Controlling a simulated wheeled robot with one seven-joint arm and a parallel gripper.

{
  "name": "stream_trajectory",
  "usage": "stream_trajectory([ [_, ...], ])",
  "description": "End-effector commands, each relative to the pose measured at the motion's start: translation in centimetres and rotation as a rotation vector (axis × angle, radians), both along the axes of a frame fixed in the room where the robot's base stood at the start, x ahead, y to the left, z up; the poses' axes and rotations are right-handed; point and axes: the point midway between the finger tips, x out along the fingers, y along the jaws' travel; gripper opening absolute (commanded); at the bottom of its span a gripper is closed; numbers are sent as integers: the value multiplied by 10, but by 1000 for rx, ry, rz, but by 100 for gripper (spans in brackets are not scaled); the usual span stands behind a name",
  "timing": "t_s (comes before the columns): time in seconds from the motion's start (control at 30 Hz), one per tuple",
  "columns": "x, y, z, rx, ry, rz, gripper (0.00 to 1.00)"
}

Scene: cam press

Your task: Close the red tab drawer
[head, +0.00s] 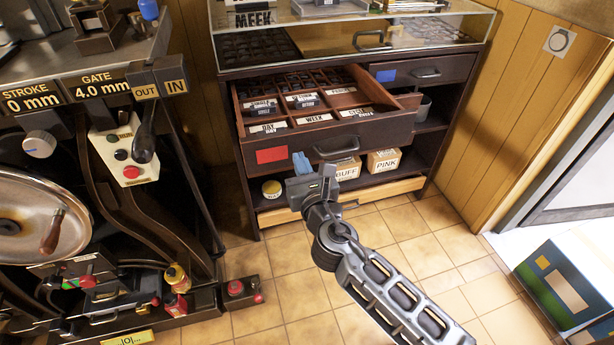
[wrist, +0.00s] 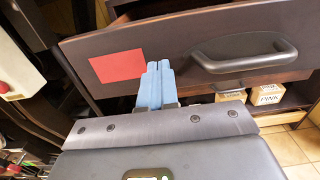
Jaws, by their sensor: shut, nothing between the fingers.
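The red tab drawer (head: 300,150) is pulled out of the dark cabinet, with its compartments of labelled type blocks open to view. Its front carries a red tab (head: 271,155) at the left and a dark handle (head: 337,149) to the right. In the wrist view the red tab (wrist: 117,66) and the handle (wrist: 244,58) show close ahead. My gripper (head: 301,163) is shut and empty, its blue fingers in front of the drawer front between tab and handle. The fingertips (wrist: 156,68) overlap the lower part of the front; I cannot tell whether they touch it.
A blue tab drawer (head: 425,70) sits to the right, beside the open one. A press (head: 110,190) fills the left side. The tiled floor (head: 300,270) in front is mostly clear.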

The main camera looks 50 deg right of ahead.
Motion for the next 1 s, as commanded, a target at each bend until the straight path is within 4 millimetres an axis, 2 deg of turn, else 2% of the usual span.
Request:
stream_trajectory([
  [0.13,9,-5,0,-1,1,1,0],
  [0.67,13,-9,0,0,0,0,0],
  [0.87,33,-22,2,1,-2,-2,0],
  [1.0,58,-40,2,2,-3,-3,0],
])
